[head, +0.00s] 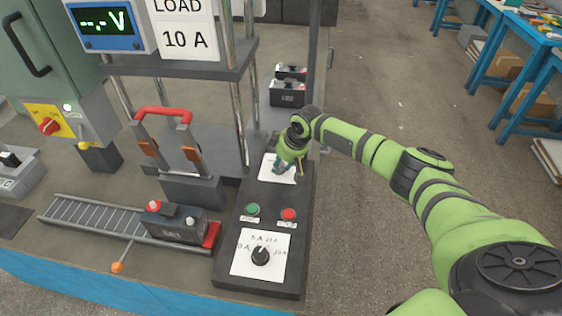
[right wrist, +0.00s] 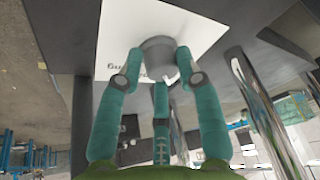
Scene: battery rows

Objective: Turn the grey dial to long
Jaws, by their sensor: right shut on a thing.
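The grey dial (right wrist: 158,52) sits on a white label plate (right wrist: 105,40) in the right wrist view. Some printed letters show at its left, but too little to read the setting. The teal fingers of my right gripper (right wrist: 158,75) are closed around the dial. A white mark shows on the dial's rim at the lower right. In the head view my right gripper (head: 281,167) reaches down onto the white plate (head: 270,176) at the far end of the dark control panel (head: 232,200), hiding the dial. My left gripper is not in view.
On the same panel are a green button (head: 252,209), a red button (head: 289,214) and a black knob (head: 261,255) with a current scale. A battery (head: 176,222) stands on the rollers at left. Metal posts (head: 239,120) rise close beside the gripper.

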